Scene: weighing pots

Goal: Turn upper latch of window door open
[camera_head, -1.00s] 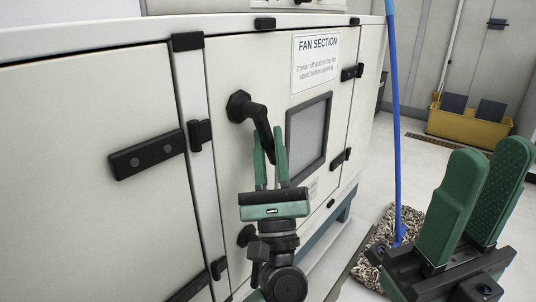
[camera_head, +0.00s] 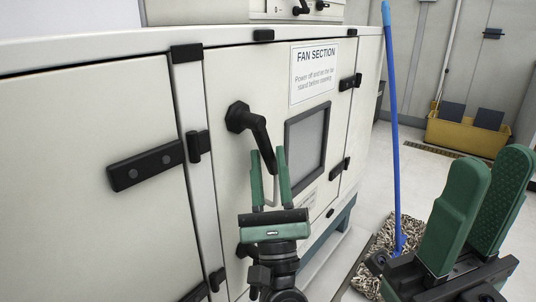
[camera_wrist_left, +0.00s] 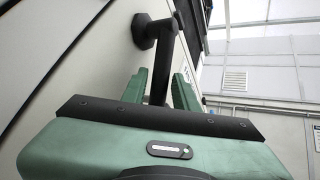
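The upper latch (camera_head: 250,127) is a black handle on the pale FAN SECTION window door (camera_head: 225,75). Its arm slants down to the right from a round base. My left gripper (camera_head: 267,152), with green fingers, is at the lower end of this handle. The handle end lies between the fingers, with gaps beside it; in the left wrist view the latch (camera_wrist_left: 160,60) also shows between the spread fingers (camera_wrist_left: 161,75). A lower black latch (camera_head: 241,250) is mostly hidden behind my left gripper. My right gripper (camera_head: 495,160) is open and empty at the right.
The dark-framed window (camera_head: 307,140) is right of the latch. Black hinges (camera_head: 350,82) sit on the door's right side. A blue-handled mop (camera_head: 395,130) stands on the floor to the right, before a yellow bin (camera_head: 465,135).

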